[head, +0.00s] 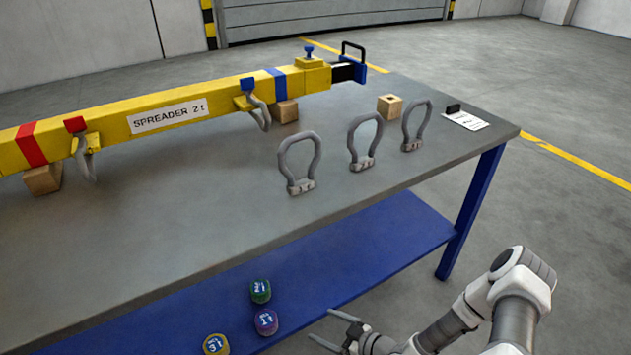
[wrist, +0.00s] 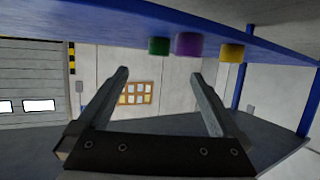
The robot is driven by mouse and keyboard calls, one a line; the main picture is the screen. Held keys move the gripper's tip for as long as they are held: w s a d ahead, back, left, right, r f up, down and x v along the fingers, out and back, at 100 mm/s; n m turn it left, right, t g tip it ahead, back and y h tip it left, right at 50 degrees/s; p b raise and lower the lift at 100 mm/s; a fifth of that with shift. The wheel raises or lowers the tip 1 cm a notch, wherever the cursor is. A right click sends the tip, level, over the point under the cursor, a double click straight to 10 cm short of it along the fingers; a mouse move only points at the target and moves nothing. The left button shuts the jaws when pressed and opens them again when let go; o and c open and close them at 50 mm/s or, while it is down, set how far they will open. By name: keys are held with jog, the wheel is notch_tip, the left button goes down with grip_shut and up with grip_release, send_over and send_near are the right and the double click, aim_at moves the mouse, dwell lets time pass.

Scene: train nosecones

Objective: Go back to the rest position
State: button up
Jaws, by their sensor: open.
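My gripper (head: 321,326) is at the bottom of the head view, low beside the blue lower shelf and right of the coloured cans. Its two fingers are apart with nothing between them. In the wrist view my gripper (wrist: 159,75) also shows open and empty, with a wall and a framed board beyond it. My arm reaches in from the lower right of the head view. No object is seen in contact with the fingers.
A grey table (head: 225,215) bears a yellow spreader beam (head: 110,130), three upright grey shackles (head: 298,165) and a wooden block (head: 389,107). Green (head: 260,290), purple (head: 266,322) and yellow (head: 215,344) cans are at the blue shelf (head: 360,245). Floor on the right is clear.

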jog(key=w+d+r+g+h, duration=0.1)
jog(key=w+d+r+h, duration=0.4)
jog(key=d+r, duration=0.35)
jog(key=w+d+r+g+h, duration=0.1)
jog(key=w+d+r+h, duration=0.3)
jog(key=d+r, duration=0.45)
notch_tip(320, 180, up, 12)
jog(key=s+d+m+h, duration=0.1)
jog(key=d+m+h, duration=0.1)
jog(key=m+h, duration=0.1)
jog(key=s+a+r+m+h, duration=0.1)
jog(key=s+r+m, duration=0.1)
jog(key=s+r, duration=0.35)
jog(key=s+r+m+h, duration=0.1)
jog(key=s+r+m, duration=0.15)
jog(key=r, duration=0.65)
jog(key=s+a+r+m+y, duration=0.1)
jog(key=s+a+r+m, duration=0.2)
jog(key=s, duration=0.6)
jog(key=s+a+r+y, duration=0.1)
jog(key=s+a+r, duration=0.35)
jog(key=s, duration=0.35)
notch_tip(320, 180, up, 24)
jog(key=p, duration=2.4)
jog(key=shift+s+d+g+y, duration=0.2)
jog(key=shift+d+g+y, duration=0.1)
jog(key=shift+d, duration=0.05)
